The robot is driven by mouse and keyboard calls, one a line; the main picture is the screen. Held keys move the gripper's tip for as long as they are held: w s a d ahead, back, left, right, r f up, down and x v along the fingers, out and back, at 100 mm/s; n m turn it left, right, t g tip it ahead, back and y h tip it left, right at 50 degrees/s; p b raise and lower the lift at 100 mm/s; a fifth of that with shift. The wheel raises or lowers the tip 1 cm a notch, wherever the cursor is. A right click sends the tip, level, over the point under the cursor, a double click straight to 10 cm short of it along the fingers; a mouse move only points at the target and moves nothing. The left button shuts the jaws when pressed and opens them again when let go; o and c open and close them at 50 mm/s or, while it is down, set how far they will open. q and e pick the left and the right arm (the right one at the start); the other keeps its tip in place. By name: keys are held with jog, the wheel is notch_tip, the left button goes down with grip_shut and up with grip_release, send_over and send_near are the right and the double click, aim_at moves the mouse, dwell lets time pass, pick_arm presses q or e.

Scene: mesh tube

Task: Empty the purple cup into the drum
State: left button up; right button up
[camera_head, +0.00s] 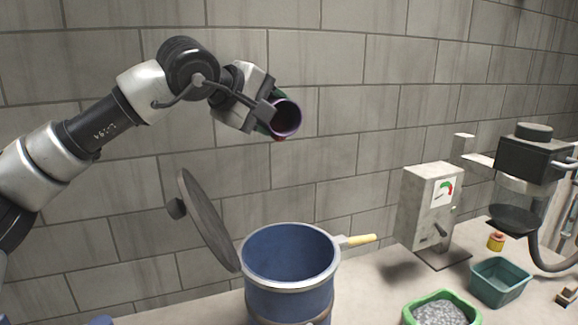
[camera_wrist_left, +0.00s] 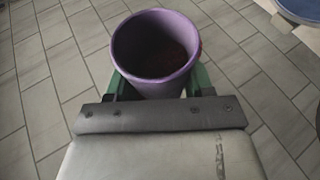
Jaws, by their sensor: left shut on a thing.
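The purple cup (camera_head: 287,118) is held up in the air by my left gripper (camera_head: 268,112), above the drum and slightly left of its middle in the head view. The cup is tilted, its mouth facing the camera. In the left wrist view the purple cup (camera_wrist_left: 156,50) sits between the green fingers, with something dark reddish inside. The blue drum (camera_head: 290,255) stands open on the table, its round lid (camera_head: 208,222) tipped up at its left side. The drum's rim shows at the top right of the left wrist view (camera_wrist_left: 298,12). My right gripper is not in view.
A handle with a yellow grip (camera_head: 360,240) sticks out at the drum's right.

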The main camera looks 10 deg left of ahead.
aim_at(279, 101)
pick_arm(q)
jog(key=shift+s+d+r+m+t+b, duration=0.35)
jog(key=shift+m+t+b, duration=0.5)
jog(key=shift+b, duration=0.75)
jog(key=shift+r, duration=0.25)
jog(key=shift+s, duration=0.1)
jog(key=shift+s+m+t+y+b, duration=0.1)
jog(key=shift+m+t+y+b, duration=0.15)
jog(key=shift+t+y+b, duration=0.2)
jog(key=shift+s+d+r+m+t+b, duration=0.1)
jog(key=shift+s+d+m+t+b, duration=0.25)
jog(key=shift+b, duration=0.6)
jog(key=shift+r+m, duration=0.25)
jog(key=shift+s+d+m+t+b, duration=0.3)
jog(key=shift+m+t+b, duration=0.4)
jog(key=shift+b, duration=0.65)
jog(key=shift+s+r+t+b, duration=0.2)
jog(key=shift+r+t+b, duration=0.05)
jog(key=shift+t+b, duration=0.1)
